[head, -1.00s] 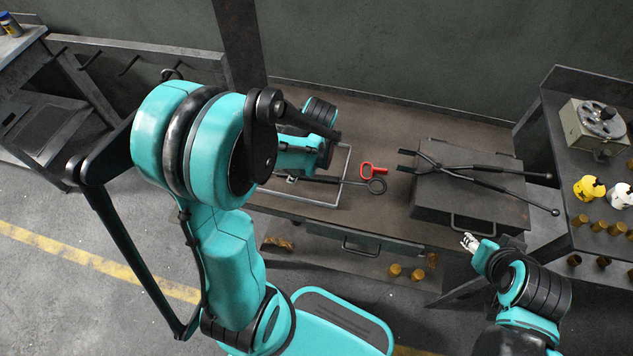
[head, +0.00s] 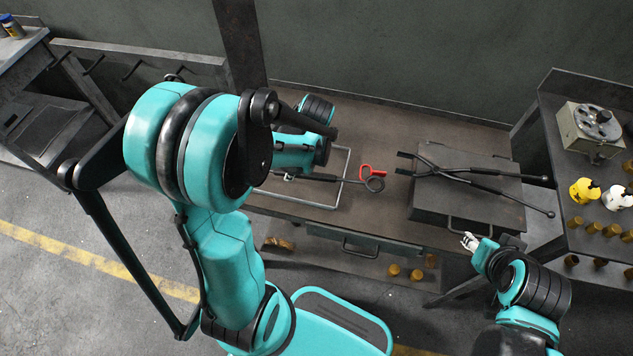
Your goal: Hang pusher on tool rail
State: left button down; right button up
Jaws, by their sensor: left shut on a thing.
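The pusher (head: 330,179) is a thin dark rod with a black ring at its right end. It lies across or just above a light metal frame tray (head: 343,190) on the bench; I cannot tell whether it touches. My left gripper (head: 284,174) is shut on the rod's left part, and my arm hides the rest of that end. The tool rail (head: 140,62) is a dark board with several black hooks at the upper left; the visible hooks look empty. My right gripper (head: 469,241) is in front of the bench, away from the pusher, its opening too small to judge.
A red handle (head: 367,170) lies beside the pusher's ring. Black tongs (head: 470,172) rest on a dark box (head: 440,209) to the right. The right table (head: 560,125) holds a grey device (head: 592,130) and several brass pieces. A dark post (head: 240,45) stands beside the rail.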

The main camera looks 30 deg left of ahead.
pick_arm(q)
jog(key=shift+r+p, duration=2.55)
jog(key=shift+r, duration=0.85)
